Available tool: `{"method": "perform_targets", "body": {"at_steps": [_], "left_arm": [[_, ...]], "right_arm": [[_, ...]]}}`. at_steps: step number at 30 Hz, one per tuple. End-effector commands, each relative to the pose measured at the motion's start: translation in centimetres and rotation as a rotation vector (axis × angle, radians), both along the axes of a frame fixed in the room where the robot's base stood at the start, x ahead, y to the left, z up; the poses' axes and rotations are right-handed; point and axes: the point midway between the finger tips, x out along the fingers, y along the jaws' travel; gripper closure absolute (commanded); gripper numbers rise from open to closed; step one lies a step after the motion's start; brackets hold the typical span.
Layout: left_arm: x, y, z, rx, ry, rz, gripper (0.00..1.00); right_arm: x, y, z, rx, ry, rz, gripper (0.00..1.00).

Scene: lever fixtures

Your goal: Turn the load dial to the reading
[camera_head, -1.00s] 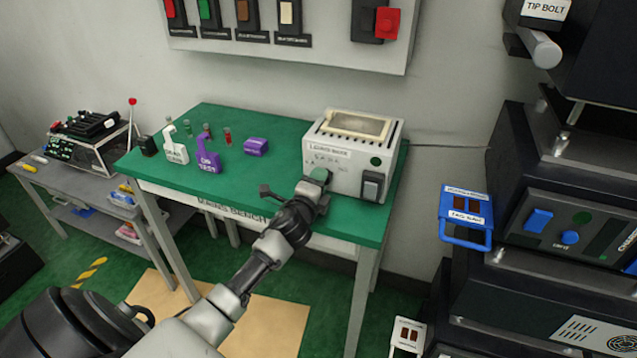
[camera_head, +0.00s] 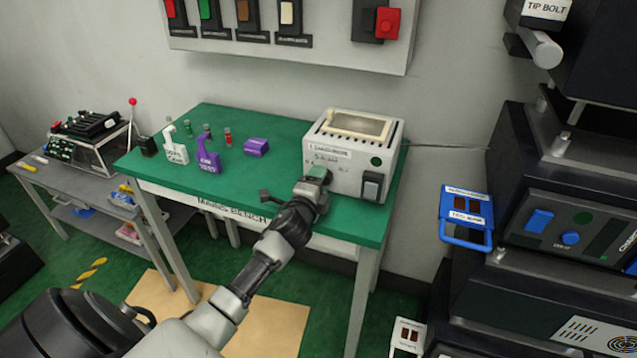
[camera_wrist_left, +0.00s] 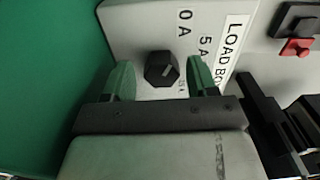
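The load box (camera_head: 352,152) is a pale box with a cream-framed top, standing at the right end of the green bench. Its load dial (camera_wrist_left: 161,69) is a dark faceted knob with a pale mark on its face, seen in the left wrist view beside the printed readings "0 A" and "5 A". My left gripper (camera_wrist_left: 160,79) is open, with one green finger on each side of the dial and a visible gap on both sides. In the head view the left gripper (camera_head: 318,178) is at the box's front face and hides the dial. My right gripper is not in view.
A dark rocker switch (camera_head: 371,186) is on the box's front, right of my gripper. White and purple labelled holders (camera_head: 208,157) and a purple block (camera_head: 256,147) stand left on the bench (camera_head: 225,187). Bare bench top lies between them and the box.

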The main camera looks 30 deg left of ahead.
Motion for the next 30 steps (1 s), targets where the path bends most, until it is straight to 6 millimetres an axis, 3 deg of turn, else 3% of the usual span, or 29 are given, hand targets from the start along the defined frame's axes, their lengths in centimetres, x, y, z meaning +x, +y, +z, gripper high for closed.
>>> {"method": "perform_targets", "body": {"at_steps": [11,14,24,30], "left_arm": [[-0.5,-0.1,0.0,0.003,0.0,0.0,0.38],[-1.6,-0.4,-0.1,0.003,0.001,-0.001,0.38],[-8.0,-1.9,-0.1,0.002,0.001,-0.001,0.38],[-10.1,-2.4,0.0,0.002,-0.001,0.0,0.38]], "right_arm": [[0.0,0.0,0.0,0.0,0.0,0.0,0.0],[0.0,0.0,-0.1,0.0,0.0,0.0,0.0],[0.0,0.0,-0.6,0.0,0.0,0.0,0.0],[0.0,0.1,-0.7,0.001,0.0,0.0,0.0]]}}
